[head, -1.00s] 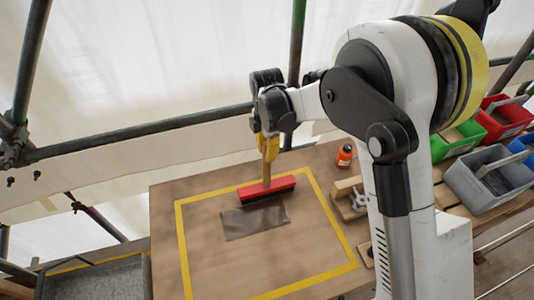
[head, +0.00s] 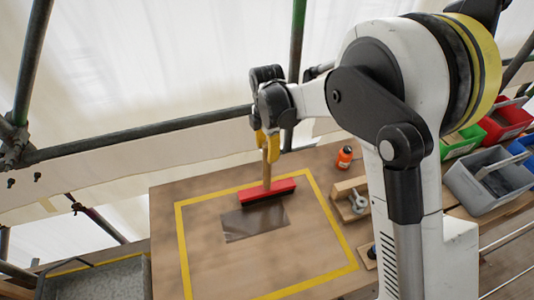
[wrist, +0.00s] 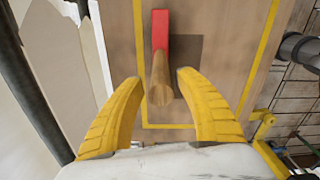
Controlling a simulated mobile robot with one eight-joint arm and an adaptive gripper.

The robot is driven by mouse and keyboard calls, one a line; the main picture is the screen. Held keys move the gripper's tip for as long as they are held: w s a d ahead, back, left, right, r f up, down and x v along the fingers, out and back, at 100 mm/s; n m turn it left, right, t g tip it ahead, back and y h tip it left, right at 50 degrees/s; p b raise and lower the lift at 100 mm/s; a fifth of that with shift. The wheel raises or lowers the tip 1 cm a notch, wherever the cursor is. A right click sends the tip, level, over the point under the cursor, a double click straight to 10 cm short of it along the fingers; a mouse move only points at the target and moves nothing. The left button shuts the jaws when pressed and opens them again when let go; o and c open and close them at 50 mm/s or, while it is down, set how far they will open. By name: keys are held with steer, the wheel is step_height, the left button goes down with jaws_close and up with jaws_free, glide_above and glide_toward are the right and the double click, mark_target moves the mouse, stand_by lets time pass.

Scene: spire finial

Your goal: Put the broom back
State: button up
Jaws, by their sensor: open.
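The broom has a red head (head: 267,190) with dark bristles and a wooden handle (head: 266,175) standing up from it. It stands on the brown tabletop, inside the yellow outline near its far side. My gripper (head: 267,147) is at the upper part of the handle. In the wrist view the yellow fingers (wrist: 159,88) are spread, with the handle end (wrist: 160,94) between and just beyond their tips; gaps show on both sides. The red head (wrist: 160,30) lies farther along the handle. Whether a finger touches the handle cannot be told from the head view.
A dark flat rectangle (head: 254,222) lies in front of the broom. An orange bottle (head: 344,158) and a wooden block with a metal fitting (head: 350,199) are to the right. Several bins, including a grey one (head: 490,184), stand farther right. Scaffold poles (head: 140,131) run behind the table.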

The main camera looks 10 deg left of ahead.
step_height(320, 180, up, 10)
steer(key=shift+r+p, duration=0.1)
steer(key=shift+p, duration=0.5)
steer(key=s+d+r+m+t, duration=0.1)
steer(key=s+d+r+m, duration=0.35)
steer(key=d, duration=0.25)
steer(key=s+d+r+m+t, duration=0.2)
steer(key=s+d+r+m, duration=0.1)
steer(key=d+r+m, duration=0.4)
steer(key=s+d+f+m+t, duration=0.2)
steer(key=s+d+m+t, duration=0.2)
steer(key=s+d+m, duration=0.9)
steer(key=shift+d+f+m, duration=0.2)
steer(key=shift+f+m, duration=0.15)
steer(key=shift+m, duration=0.1)
steer(key=shift+s, duration=0.1)
step_height(320, 180, down, 14)
steer(key=b, duration=1.4)
steer(key=shift+f, duration=0.1)
